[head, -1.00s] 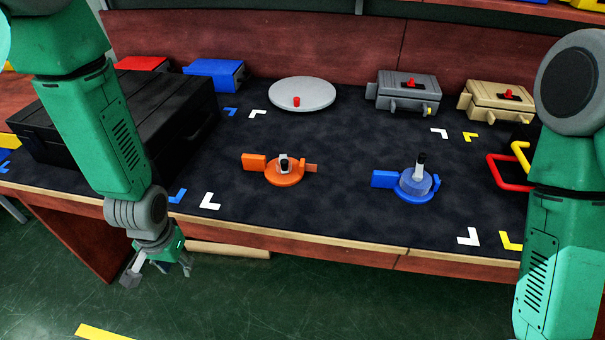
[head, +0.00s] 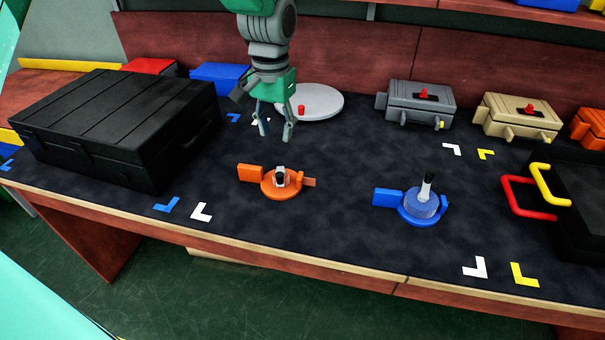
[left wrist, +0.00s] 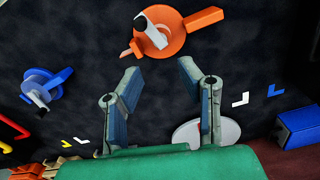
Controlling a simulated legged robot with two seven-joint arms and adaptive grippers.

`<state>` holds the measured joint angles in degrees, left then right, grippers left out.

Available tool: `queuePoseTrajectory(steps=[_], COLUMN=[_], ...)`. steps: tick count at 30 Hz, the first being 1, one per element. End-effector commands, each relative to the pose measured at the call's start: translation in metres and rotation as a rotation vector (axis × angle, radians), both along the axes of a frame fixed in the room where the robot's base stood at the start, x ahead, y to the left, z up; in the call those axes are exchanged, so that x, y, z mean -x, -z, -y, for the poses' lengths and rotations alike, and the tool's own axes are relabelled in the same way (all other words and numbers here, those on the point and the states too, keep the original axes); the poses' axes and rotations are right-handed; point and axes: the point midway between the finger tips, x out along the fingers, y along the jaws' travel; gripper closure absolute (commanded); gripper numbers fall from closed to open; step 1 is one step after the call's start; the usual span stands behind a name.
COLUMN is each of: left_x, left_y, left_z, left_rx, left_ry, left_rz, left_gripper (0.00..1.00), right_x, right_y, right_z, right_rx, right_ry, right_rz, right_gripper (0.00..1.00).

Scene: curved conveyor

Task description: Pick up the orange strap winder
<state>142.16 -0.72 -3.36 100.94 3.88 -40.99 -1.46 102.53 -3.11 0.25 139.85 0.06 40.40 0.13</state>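The orange strap winder (head: 281,184) lies on the dark work mat, left of the middle in the head view. It is a flat orange disc with a block-shaped arm to the left and a black-tipped post on top. My left gripper (head: 275,138) hangs above the mat behind the winder, fingers pointing down, open and empty. In the left wrist view the orange strap winder (left wrist: 160,36) is at the top, beyond the two spread fingers (left wrist: 152,75) and not between them. My right gripper is not in view.
A blue strap winder (head: 421,206) lies to the right. A black case (head: 110,125) stands at the left, and a round grey plate (head: 325,103) lies behind the gripper. Grey (head: 405,98) and tan (head: 510,113) boxes stand at the back right. The mat around the orange winder is clear.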

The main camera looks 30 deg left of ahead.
Motion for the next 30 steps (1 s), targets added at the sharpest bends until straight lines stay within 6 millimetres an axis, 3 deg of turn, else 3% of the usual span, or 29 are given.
queuePoseTrajectory(steps=[4,12,23,30], left_x=[0.001,0.000,-0.002,-0.005], left_y=[0.012,0.066,0.092,0.129], left_z=[-0.001,-0.001,0.001,0.001], left_rx=[0.002,0.003,0.000,0.002], left_ry=[-0.002,-0.002,-0.001,-0.002], left_rz=[-0.007,-0.008,-0.004,-0.006], left_gripper=[0.67,0.67,0.67,0.67], right_x=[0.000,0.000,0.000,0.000], right_y=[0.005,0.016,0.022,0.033], right_z=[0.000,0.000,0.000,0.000], right_rx=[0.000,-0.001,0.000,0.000], right_ry=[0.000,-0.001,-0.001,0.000], right_rz=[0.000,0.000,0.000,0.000], right_gripper=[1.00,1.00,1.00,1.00])
